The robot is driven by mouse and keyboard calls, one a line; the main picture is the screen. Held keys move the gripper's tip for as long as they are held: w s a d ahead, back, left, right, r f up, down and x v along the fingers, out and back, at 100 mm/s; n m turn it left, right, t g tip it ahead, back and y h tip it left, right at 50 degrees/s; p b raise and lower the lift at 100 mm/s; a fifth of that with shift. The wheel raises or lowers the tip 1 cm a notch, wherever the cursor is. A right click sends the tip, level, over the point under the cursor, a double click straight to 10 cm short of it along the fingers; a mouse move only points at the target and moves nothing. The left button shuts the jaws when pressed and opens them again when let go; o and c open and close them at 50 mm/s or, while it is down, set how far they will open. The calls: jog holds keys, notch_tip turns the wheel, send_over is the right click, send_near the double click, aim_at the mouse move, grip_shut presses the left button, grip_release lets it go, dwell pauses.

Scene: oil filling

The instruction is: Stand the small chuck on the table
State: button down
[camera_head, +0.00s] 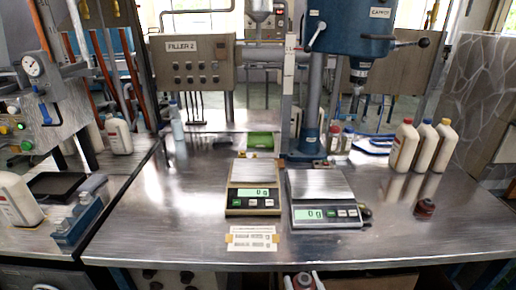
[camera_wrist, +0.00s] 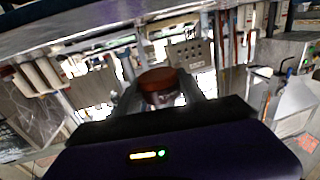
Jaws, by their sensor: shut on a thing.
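My gripper (camera_wrist: 160,92) is shut on a small round reddish-brown piece, which I take to be the small chuck (camera_wrist: 160,80); it sits between the two fingers in the wrist view. In the head view the gripper (camera_head: 303,281) shows only at the bottom edge, in front of the table's front edge, with the reddish piece (camera_head: 303,280) small between its fingers. The steel table (camera_head: 150,225) fills the middle of the head view. A similar dark red squat piece (camera_head: 425,208) stands on the table at the right.
Two scales, one tan (camera_head: 253,205) and one grey (camera_head: 325,215), stand mid-table, both reading 0 g. A paper label (camera_head: 252,238) lies in front. White bottles (camera_head: 405,148) stand at the right, a drill-like machine (camera_head: 345,30) behind. The table's front left is bare.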

jog(key=shift+s+d+f, duration=0.15)
jog(key=shift+d+f, duration=0.45)
jog(key=shift+f, duration=0.2)
jog(key=s+d+f+m+h, duration=0.1)
jog(key=s+d+f, duration=0.2)
jog(key=f, duration=0.3)
jog(key=s+d+f+m+h, duration=0.1)
jog(key=s+d+f+h, duration=0.1)
jog(key=s+d+f, duration=0.2)
notch_tip(320, 180, down, 4)
jog(key=shift+d+r, duration=0.25)
jog(key=shift+d, duration=0.5)
jog(key=shift+d, duration=0.1)
dwell(1.1)
